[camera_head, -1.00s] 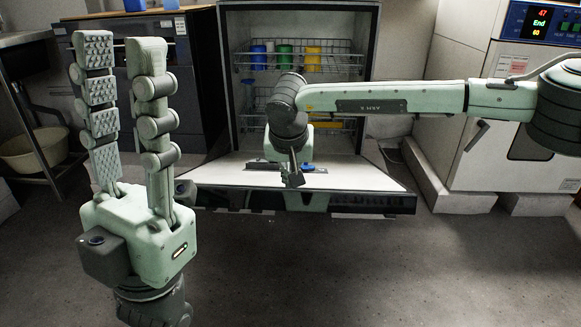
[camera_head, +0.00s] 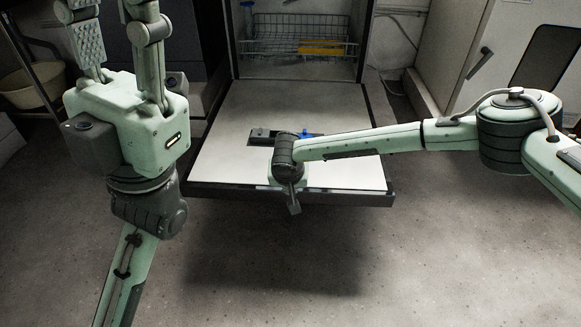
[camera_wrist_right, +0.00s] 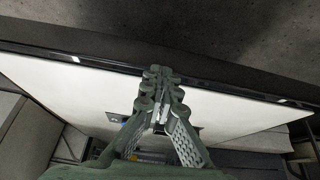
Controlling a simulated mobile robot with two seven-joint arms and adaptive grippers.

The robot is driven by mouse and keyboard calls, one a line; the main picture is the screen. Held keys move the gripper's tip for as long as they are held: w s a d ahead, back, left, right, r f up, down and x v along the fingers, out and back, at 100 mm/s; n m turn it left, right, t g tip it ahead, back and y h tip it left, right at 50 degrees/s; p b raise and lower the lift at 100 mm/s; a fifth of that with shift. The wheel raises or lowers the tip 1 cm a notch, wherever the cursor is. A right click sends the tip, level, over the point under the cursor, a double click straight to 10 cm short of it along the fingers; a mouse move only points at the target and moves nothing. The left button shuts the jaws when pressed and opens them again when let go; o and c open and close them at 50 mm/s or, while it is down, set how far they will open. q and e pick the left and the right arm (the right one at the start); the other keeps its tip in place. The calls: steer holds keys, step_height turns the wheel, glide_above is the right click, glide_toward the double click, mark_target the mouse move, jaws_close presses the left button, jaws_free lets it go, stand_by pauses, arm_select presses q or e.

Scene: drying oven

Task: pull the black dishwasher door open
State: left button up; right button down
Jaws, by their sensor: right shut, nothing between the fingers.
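The dishwasher door (camera_head: 225,150) is folded down, close to flat, with its white inner panel facing up and its dark outer edge toward me. My right gripper (camera_head: 293,203) is at the middle of that edge, pointing down. In the right wrist view, the right fingers (camera_wrist_right: 163,75) are together and empty, over the dark strip along the edge of the white panel (camera_wrist_right: 85,85). I cannot tell whether they touch it. My left gripper (camera_head: 112,25) is raised at the left, away from the door, its fingers apart and its tips cut off.
The dishwasher's wire rack (camera_head: 290,38) with a yellow item (camera_head: 319,50) is inside the opening. A white oven cabinet (camera_head: 455,60) stands to the right. A cream basin (camera_head: 28,86) is at the far left. The floor (camera_head: 300,275) in front is clear.

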steer(key=shift+s+d+f, duration=0.1)
steer(key=shift+f, duration=0.45)
steer(key=shift+s+d+f, duration=0.1)
steer(key=shift+f, duration=0.4)
steer(key=shift+r, duration=0.1)
steer(key=v, duration=1.3)
steer(key=shift+w+a+r, duration=0.25)
steer(key=shift+r, duration=0.15)
